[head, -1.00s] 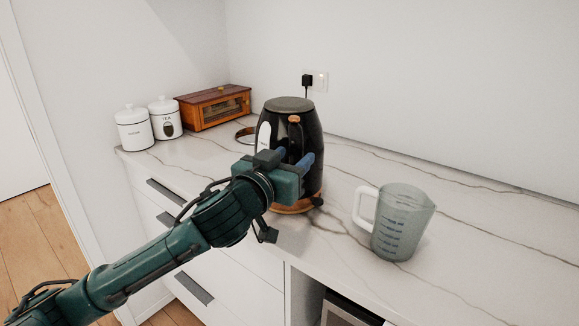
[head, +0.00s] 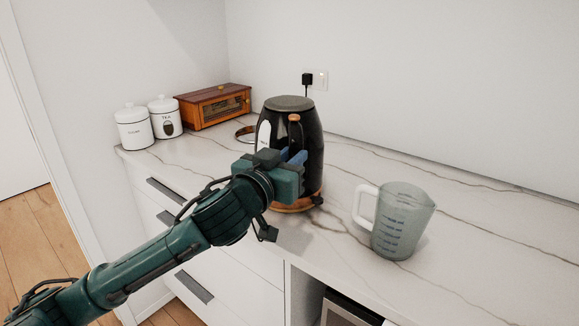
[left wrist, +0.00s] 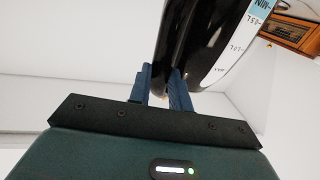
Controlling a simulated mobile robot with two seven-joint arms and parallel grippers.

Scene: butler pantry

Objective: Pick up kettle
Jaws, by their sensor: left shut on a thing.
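The black kettle (head: 311,140) stands upright on its wooden-rimmed base (head: 297,205) on the marble counter. Its handle, with a copper-coloured top, faces my left gripper (head: 295,157). The gripper is shut on the kettle's handle, with its blue fingers around it. In the left wrist view the two blue fingers (left wrist: 162,88) are close together at the black kettle (left wrist: 190,45), whose white level strip shows at the right. The gripped part of the handle is mostly hidden there. My right gripper is not in view.
A measuring jug (head: 402,222) stands to the right of the kettle. Two white canisters (head: 134,128) and a wooden box (head: 215,106) stand at the back left. A plug (head: 307,79) is in the wall socket behind. The counter right of the jug is clear.

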